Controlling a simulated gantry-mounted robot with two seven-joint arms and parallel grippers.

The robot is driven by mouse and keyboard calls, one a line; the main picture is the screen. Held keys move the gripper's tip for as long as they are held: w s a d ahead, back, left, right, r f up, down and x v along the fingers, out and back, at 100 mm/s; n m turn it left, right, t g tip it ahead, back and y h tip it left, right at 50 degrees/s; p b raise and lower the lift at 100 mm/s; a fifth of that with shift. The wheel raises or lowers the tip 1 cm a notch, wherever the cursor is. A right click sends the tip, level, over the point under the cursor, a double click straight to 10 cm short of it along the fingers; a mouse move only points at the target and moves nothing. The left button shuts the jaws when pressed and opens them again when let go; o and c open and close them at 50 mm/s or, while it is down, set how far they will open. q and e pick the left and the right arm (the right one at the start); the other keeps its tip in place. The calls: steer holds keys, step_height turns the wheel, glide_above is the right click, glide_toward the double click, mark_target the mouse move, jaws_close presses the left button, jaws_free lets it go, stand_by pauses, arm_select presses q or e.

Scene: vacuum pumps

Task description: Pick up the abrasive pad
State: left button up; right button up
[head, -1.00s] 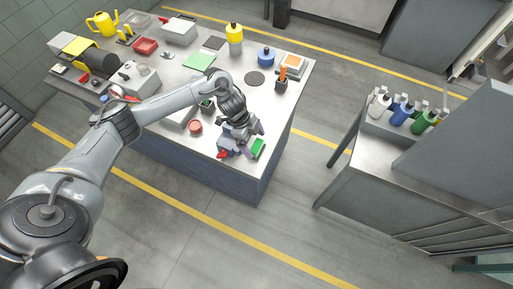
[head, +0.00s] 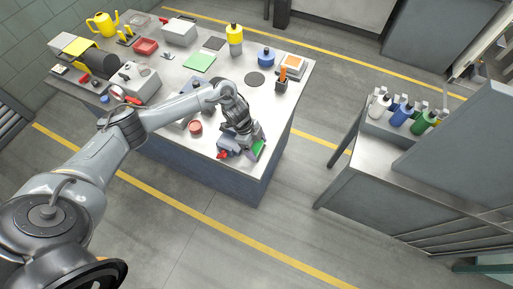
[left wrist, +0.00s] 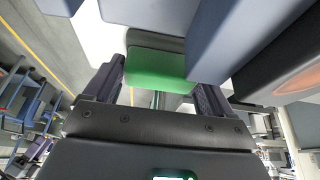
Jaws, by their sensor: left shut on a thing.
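The abrasive pad (head: 259,149) is a small green block at the front right corner of the workbench. In the left wrist view the green pad (left wrist: 156,66) sits between the two dark fingers, with a grey part at its far side. My left gripper (head: 252,150) is shut on the pad and partly hides it in the head view. It also shows in the left wrist view (left wrist: 160,82). Whether the pad touches the bench is hard to tell. My right gripper is in neither view.
A blue-grey device (head: 228,146) with a red end stands close left of the gripper. A red round container (head: 195,128), an orange-handled tool in a dark holder (head: 281,84) and a green sheet (head: 199,62) are also on the workbench (head: 281,118). A side table (head: 365,165) bears bottles.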

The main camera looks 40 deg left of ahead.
mark_target(260, 147)
arm_select(q)
steer(key=shift+r, duration=0.1)
steer(key=shift+r, duration=0.55)
step_height(260, 147, up, 2)
steer(key=shift+r, duration=0.25)
steer(key=d+r, duration=0.7)
steer(key=d, duration=0.4)
steer(key=shift+w+d, duration=0.3)
steer(key=shift+d, duration=0.05)
steer(key=shift+r, duration=0.1)
